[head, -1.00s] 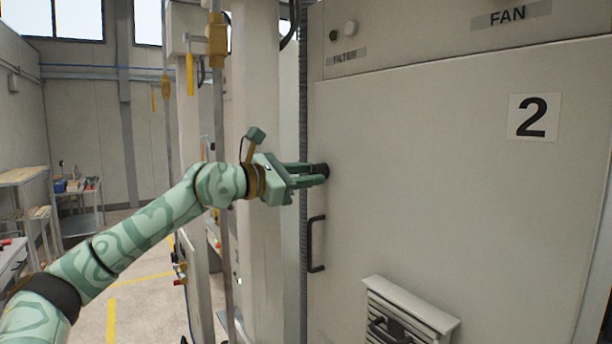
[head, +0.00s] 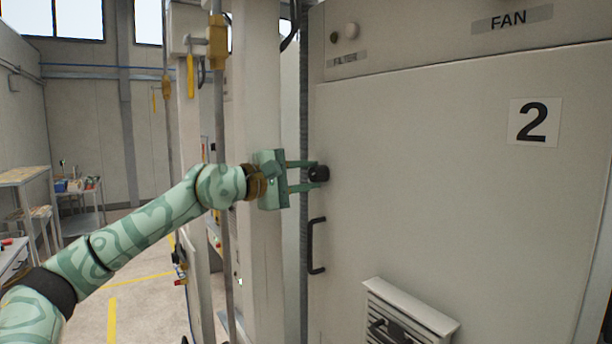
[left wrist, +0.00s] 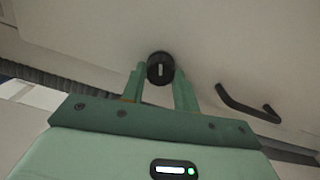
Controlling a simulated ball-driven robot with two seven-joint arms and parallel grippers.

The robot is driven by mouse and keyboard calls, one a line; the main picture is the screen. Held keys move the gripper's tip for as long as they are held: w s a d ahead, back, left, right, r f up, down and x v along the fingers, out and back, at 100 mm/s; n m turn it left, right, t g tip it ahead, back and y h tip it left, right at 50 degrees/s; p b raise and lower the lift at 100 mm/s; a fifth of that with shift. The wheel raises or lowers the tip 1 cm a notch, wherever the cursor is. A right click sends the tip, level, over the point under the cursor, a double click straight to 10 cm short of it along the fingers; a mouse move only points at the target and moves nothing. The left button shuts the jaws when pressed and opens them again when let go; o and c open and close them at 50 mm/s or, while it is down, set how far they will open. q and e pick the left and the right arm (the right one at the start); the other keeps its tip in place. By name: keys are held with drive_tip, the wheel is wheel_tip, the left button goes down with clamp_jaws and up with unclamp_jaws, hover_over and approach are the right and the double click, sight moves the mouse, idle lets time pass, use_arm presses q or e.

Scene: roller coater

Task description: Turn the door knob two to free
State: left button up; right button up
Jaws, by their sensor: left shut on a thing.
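The door knob (head: 318,174) is a round black knob on the left edge of the pale door marked 2 (head: 430,200). In the left wrist view the knob (left wrist: 160,68) shows a light line on its face, running nearly along the fingers. My left gripper (head: 312,176) is shut on the knob, one finger above it and one below in the head view. In the left wrist view its fingers (left wrist: 160,80) lie on either side of the knob. The door looks closed. My right gripper is not in view.
A black door handle (head: 317,245) is just below the knob. A louvred vent (head: 410,312) juts out lower on the door. A pale post (head: 262,110) and a thin pipe with yellow fittings (head: 217,45) stand left of the door, close to my arm.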

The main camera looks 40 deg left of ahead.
use_arm(q)
drive_tip(key=shift+m, duration=2.2)
drive_tip(key=shift+f, duration=0.1)
drive_tip(key=o, duration=1)
drive_tip(key=b+v, duration=1.5)
drive_tip(key=v, duration=0.1)
drive_tip(key=shift+s, duration=0.15)
